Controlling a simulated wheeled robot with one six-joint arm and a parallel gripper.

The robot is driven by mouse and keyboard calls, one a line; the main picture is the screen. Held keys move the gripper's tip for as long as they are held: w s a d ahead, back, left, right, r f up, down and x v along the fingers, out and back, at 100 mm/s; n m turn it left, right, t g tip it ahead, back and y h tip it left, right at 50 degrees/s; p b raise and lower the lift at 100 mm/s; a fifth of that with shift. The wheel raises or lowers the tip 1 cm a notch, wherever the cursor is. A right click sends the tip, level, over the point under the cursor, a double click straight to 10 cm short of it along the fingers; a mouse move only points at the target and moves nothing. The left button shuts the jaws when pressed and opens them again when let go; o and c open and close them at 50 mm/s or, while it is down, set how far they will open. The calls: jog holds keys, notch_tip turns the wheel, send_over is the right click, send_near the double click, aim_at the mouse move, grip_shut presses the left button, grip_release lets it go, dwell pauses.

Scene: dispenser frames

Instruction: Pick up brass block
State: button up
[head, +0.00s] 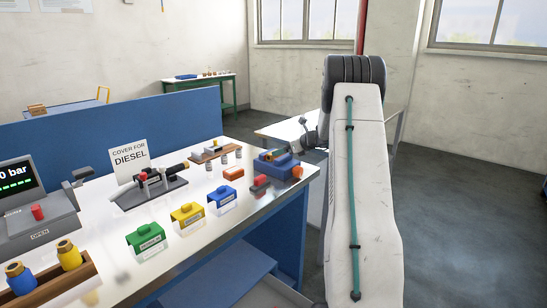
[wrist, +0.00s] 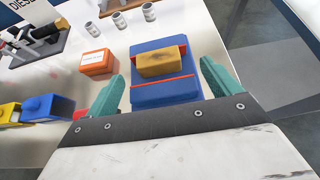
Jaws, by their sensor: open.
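The brass block (wrist: 161,63) is a worn yellow-brown block. It sits in a blue holder with red strips (wrist: 165,96), near the middle of the wrist view. My gripper (wrist: 163,72) has two teal fingers spread apart, one to the left and one to the right of the holder, with nothing between them held. The block is ahead of the fingers and they appear not to touch it. In the head view the blue holder (head: 284,168) stands near the right end of the white bench, and the block is too small to make out clearly.
An orange box (wrist: 96,63) stands close left of the holder. Several small cans (wrist: 120,20) stand behind. On the white bench (head: 205,225) are blue, yellow and green (head: 147,241) covers and a dark fixture (head: 150,190). Open floor lies right of the bench.

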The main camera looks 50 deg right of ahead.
jog(key=x, duration=0.5)
jog(key=shift+w+a, duration=0.2)
jog(key=shift+w, duration=0.05)
jog(key=c, duration=1.3)
